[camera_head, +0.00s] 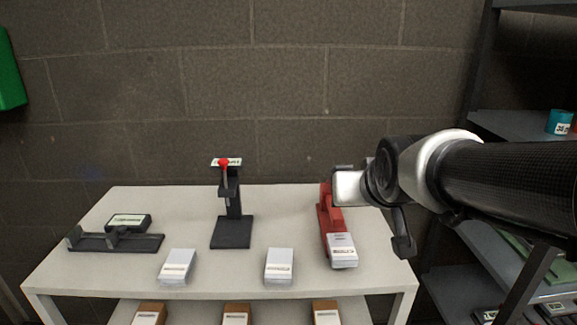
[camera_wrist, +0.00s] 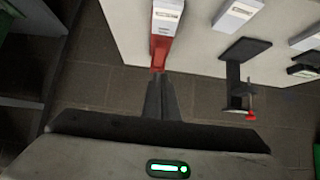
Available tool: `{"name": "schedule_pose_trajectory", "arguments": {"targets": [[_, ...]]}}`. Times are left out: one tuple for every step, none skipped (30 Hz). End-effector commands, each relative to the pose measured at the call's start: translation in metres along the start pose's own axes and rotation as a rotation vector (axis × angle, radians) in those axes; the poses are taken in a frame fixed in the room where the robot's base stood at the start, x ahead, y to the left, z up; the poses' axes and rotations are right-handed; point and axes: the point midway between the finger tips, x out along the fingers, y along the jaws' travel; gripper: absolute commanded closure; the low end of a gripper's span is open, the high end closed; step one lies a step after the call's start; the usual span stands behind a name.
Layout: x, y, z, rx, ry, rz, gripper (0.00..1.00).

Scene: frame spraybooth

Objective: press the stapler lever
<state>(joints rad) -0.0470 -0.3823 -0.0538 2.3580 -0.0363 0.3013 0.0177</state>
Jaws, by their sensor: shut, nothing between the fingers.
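A long red device, which looks like the stapler (camera_head: 325,215), stands at the right of the white table, with a pale labelled stack (camera_head: 342,250) at its front end. In the wrist view the red stapler (camera_wrist: 158,52) lies just beyond the tips of my gripper (camera_wrist: 160,77), whose fingers are together and empty. In the head view my silver hand hangs over the stapler's far end and hides part of it; the fingertips are not clear there. I cannot tell whether the tips touch the red part, and its lever does not stand out separately.
A black stand (camera_head: 233,232) with a red-tipped handle stands mid-table. A black fixture (camera_head: 90,241) is at the left. Two pale labelled stacks (camera_head: 177,266) (camera_head: 279,266) lie along the front. A block wall (camera_head: 290,90) rises behind; dark shelving (camera_head: 510,123) is at the right.

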Motion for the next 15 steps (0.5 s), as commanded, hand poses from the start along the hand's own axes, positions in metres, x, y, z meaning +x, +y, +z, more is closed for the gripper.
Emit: {"name": "schedule_pose_trajectory", "arguments": {"targets": [[-0.01, 0.0, 0.002, 0.0, 0.006, 0.0, 1.0], [-0.014, 0.0, 0.004, 0.0, 0.005, 0.0, 1.0], [-0.019, 0.0, 0.006, 0.0, 0.005, 0.0, 1.0], [-0.022, 0.0, 0.007, 0.0, 0.006, 0.0, 1.0], [-0.025, 0.0, 0.009, 0.0, 0.006, 0.0, 1.0], [-0.028, 0.0, 0.011, 0.0, 0.005, 0.0, 1.0], [-0.03, 0.0, 0.011, 0.0, 0.005, 0.0, 1.0], [-0.031, 0.0, 0.012, 0.0, 0.005, 0.0, 1.0], [-0.032, 0.0, 0.013, 0.0, 0.005, 0.0, 1.0], [-0.033, 0.0, 0.013, 0.0, 0.005, 0.0, 1.0], [-0.033, 0.0, 0.014, 0.0, 0.004, 0.0, 1.0], [-0.034, 0.0, 0.014, 0.0, 0.004, 0.0, 1.0], [-0.034, 0.0, 0.014, 0.0, 0.004, 0.0, 1.0], [-0.034, 0.0, 0.014, 0.0, 0.004, 0.0, 1.0], [-0.034, 0.0, 0.014, 0.0, 0.005, 0.0, 1.0]]}}
